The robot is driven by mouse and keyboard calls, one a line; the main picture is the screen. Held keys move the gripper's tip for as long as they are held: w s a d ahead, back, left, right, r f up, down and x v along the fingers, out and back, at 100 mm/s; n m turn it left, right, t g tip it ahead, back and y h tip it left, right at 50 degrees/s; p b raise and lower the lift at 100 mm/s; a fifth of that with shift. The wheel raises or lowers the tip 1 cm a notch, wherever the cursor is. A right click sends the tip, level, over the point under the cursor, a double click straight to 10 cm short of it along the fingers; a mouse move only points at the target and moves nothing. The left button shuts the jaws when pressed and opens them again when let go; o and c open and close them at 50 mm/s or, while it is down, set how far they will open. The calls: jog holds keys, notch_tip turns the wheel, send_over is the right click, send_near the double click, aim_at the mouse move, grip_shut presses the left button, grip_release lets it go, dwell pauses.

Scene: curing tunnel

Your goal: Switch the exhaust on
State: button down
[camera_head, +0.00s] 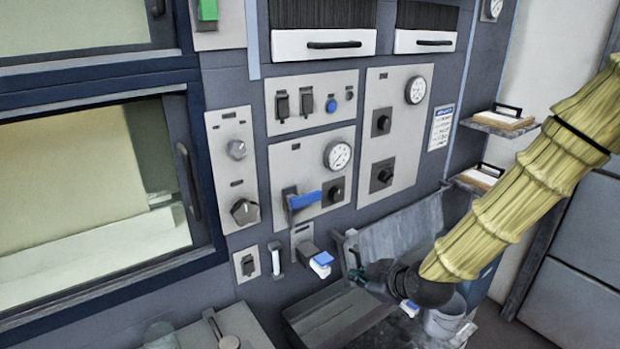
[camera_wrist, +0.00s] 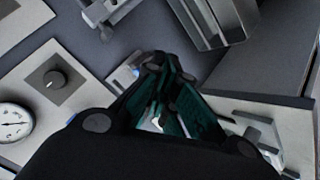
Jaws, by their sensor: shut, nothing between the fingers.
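My gripper (camera_head: 355,277) is at the end of the yellow-sleeved arm, low in front of the grey machine panel. It is shut and empty, and its dark green fingers (camera_wrist: 172,72) also show in the wrist view. Two black switches (camera_head: 293,104) sit on the upper panel beside a blue round button (camera_head: 331,106). A small black rocker switch (camera_head: 248,264) is on a low plate to the left of my gripper. Labels are too small to read, so I cannot tell which control is the exhaust. My gripper appears apart from all these controls.
A blue-handled lever (camera_head: 304,199), a gauge (camera_head: 338,155) and black knobs (camera_head: 245,211) are on the panel. A blue-topped fitting (camera_head: 321,262) juts out near my gripper. An oven window (camera_head: 90,190) is left; a bucket (camera_head: 443,321) and shelves (camera_head: 498,122) are right.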

aim_at(301, 114)
jog(key=w+a+r+n+t+y, duration=0.1)
jog(key=r+n, duration=0.2)
jog(key=r, duration=0.9)
jog(key=w+a+r+n+t+y+p, duration=0.1)
jog(key=r+n, duration=0.3)
jog(key=r, duration=0.9)
jog(key=w+a+r+n+t+y, duration=0.1)
jog(key=r+n, duration=0.3)
jog(key=r, duration=0.8)
jog(key=shift+w+a+r+t+y, duration=0.2)
jog(key=shift+a+t+y, duration=0.45)
jog(key=shift+t, duration=0.25)
jog(key=shift+w+p, duration=0.15)
jog(key=shift+p, duration=0.15)
jog(key=shift+p+x, duration=3.65)
jog(key=shift+x, duration=3.15)
jog(key=shift+w+a+f+b, duration=0.15)
jog(key=shift+f+b, duration=0.2)
jog(key=shift+b, duration=0.65)
